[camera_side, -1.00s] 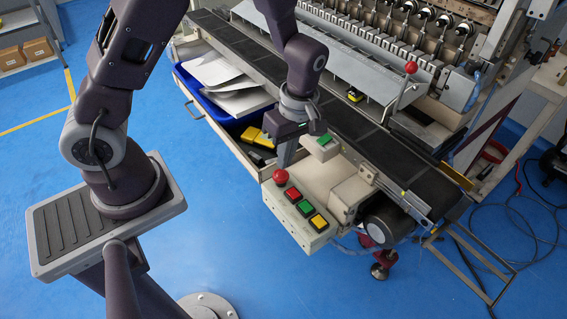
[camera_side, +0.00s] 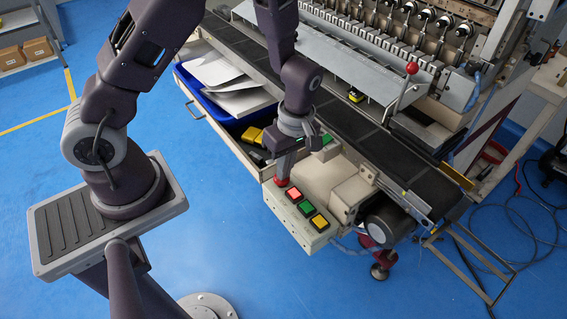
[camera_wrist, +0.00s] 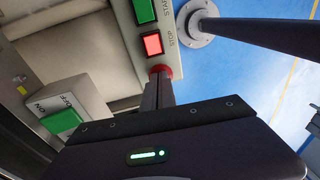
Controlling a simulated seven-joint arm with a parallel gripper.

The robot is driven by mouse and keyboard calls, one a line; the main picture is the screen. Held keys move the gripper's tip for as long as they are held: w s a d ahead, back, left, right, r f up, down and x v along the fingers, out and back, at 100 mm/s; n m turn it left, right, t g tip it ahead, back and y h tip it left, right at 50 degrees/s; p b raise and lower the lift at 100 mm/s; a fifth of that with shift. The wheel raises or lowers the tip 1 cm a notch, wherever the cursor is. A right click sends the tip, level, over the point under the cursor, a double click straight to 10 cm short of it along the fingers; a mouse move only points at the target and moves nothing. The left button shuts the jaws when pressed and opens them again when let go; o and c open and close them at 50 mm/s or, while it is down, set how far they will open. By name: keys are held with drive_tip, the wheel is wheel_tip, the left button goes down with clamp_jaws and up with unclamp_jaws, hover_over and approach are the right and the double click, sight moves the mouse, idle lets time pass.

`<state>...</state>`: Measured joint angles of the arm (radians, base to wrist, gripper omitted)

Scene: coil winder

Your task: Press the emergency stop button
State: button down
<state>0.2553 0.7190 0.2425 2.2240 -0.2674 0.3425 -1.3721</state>
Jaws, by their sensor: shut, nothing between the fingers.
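The red emergency stop button (camera_side: 281,182) is a round mushroom head at the left end of the control box (camera_side: 312,238). My gripper (camera_side: 284,173) is shut and empty, pointing down with its fingertips at the top of the button. In the wrist view the red rim of the button (camera_wrist: 160,69) shows just past the shut fingertips (camera_wrist: 158,76), which cover most of it. They look to be touching, but how far the button is pushed in is hidden. The square red STOP button (camera_wrist: 152,44) beside it looks brightly lit.
A green button (camera_side: 305,208) and a yellow button (camera_side: 318,222) sit farther along the box. A green ON/OFF switch (camera_wrist: 62,121) is near my gripper. An open drawer with a blue bin (camera_side: 222,117) lies to the left, and the conveyor (camera_side: 345,116) runs behind.

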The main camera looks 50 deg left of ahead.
drive_tip(key=shift+s+f, duration=0.2)
drive_tip(key=shift+f, duration=0.2)
wheel_tip(320, 180, up, 15)
drive_tip(key=w+d, duration=0.1)
drive_tip(key=w, duration=0.1)
drive_tip(key=shift+f, duration=0.15)
drive_tip(key=shift+d, duration=0.1)
drive_tip(key=s+a+r+m+t+h, duration=0.1)
drive_tip(key=s+r+m+t, duration=0.6)
drive_tip(key=s+r+m, duration=0.6)
drive_tip(key=shift+s+a+m, duration=0.3)
drive_tip(key=shift+s+m, duration=1.45)
drive_tip(key=shift+m, duration=0.75)
drive_tip(key=shift+r, duration=0.1)
